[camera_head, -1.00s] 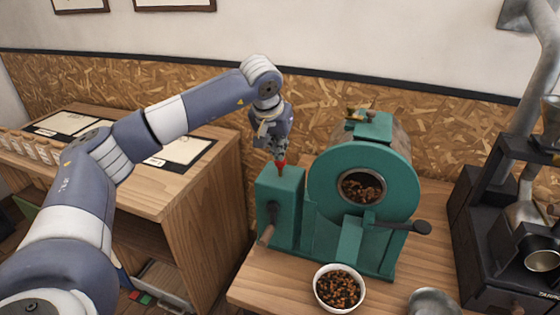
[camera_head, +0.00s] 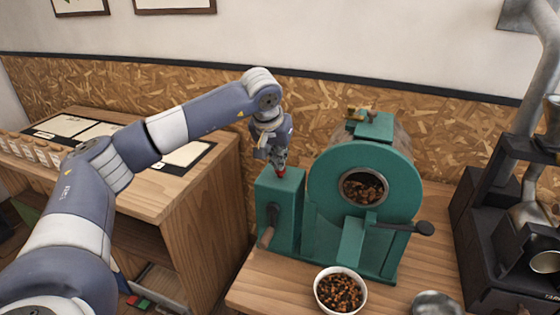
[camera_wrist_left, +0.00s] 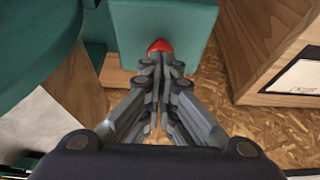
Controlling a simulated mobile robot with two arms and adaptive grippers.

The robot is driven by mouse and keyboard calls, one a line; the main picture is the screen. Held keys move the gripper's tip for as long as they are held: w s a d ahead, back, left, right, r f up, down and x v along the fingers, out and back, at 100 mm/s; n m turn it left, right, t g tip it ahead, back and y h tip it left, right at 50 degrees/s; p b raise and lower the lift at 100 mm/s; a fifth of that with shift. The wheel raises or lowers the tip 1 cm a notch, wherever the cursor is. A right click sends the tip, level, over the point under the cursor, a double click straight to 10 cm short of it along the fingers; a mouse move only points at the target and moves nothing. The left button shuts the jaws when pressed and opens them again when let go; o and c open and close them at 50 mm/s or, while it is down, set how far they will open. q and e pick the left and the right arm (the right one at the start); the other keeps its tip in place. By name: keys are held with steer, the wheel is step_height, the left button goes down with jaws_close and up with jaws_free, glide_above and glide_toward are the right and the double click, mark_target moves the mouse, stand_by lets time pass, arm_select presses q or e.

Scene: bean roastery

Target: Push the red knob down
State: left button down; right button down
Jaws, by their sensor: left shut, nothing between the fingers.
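The red knob (camera_head: 280,171) sits on top of the green box (camera_head: 279,213) at the left side of the green roaster. My left gripper (camera_head: 279,163) points down right above the knob, its fingers shut and empty. In the head view the fingertips appear to touch the knob and hide part of it. In the left wrist view the red knob (camera_wrist_left: 160,46) shows just past the shut fingertips (camera_wrist_left: 161,66), with the flat green top around it. My right gripper is in neither view.
The roaster drum (camera_head: 398,185) stands close to the right of the box. A white bowl of beans (camera_head: 319,303) is in front. A black machine (camera_head: 500,220) stands at the right. A wooden counter with papers (camera_head: 150,195) is at the left.

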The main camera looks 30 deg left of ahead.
arm_select(q)
step_height(320, 180, up, 8)
steer(key=p, duration=0.5)
steer(key=shift+p, duration=0.4)
steer(key=shift+f, duration=0.1)
